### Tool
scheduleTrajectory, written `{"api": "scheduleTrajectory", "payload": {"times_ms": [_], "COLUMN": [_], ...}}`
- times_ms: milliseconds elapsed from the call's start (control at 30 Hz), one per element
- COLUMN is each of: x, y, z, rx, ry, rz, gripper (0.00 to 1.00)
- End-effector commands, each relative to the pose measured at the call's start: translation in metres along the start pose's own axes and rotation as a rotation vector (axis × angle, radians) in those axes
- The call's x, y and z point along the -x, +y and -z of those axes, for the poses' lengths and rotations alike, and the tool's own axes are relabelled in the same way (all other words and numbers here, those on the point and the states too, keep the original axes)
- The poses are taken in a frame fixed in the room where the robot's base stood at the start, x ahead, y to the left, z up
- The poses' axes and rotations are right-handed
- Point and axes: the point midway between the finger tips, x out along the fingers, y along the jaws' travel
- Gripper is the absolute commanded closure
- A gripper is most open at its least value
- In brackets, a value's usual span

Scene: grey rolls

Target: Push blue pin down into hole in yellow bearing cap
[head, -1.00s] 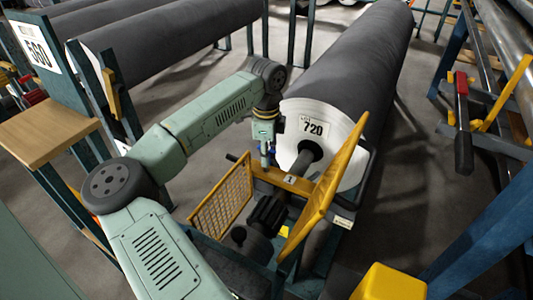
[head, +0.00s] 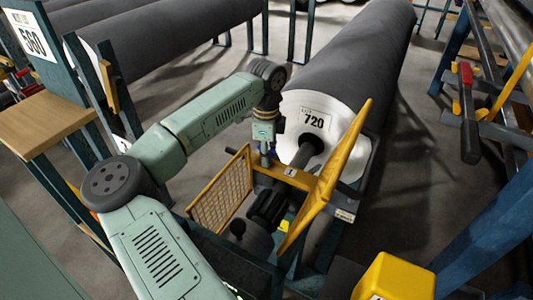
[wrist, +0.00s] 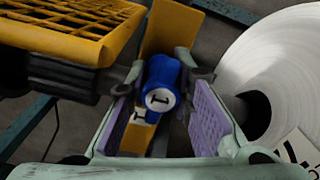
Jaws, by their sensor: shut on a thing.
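The blue pin (wrist: 160,80), with a white end marked 1, is between the purple-padded fingers of my gripper (wrist: 165,88) in the wrist view. My gripper is shut on it. The yellow bearing cap (wrist: 172,30) shows behind and below the pin. In the head view, the cap (head: 291,173) is a yellow bar with a 1 label in front of roll 720, and my gripper (head: 267,158) points down at its left end. The pin's lower end and the hole are hidden, so I cannot tell how deep the pin sits.
A yellow mesh guard (head: 221,191) stands left of the cap, and a tilted yellow panel (head: 327,180) stands to its right. The grey roll (head: 350,60) with its dark shaft lies just behind. A yellow block (head: 395,277) is at the front right.

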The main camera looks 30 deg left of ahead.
Motion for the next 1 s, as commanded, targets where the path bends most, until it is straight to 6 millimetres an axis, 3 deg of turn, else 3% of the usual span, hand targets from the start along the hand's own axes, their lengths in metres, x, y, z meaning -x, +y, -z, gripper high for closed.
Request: {"api": "scheduleTrajectory", "payload": {"times_ms": [233,267,600,1000], "x": [-0.0001,-0.0001,0.0,0.006], "y": [0.0,0.0,-0.0004,-0.0014], "z": [-0.0001,0.0,0.0,-0.0003], "rx": [0.0,0.0,0.0,0.001], "ry": [0.0,0.0,0.0,-0.001], "rz": [0.0,0.0,0.001,0.005], "gripper": [1.0,0.78,0.56,0.56]}}
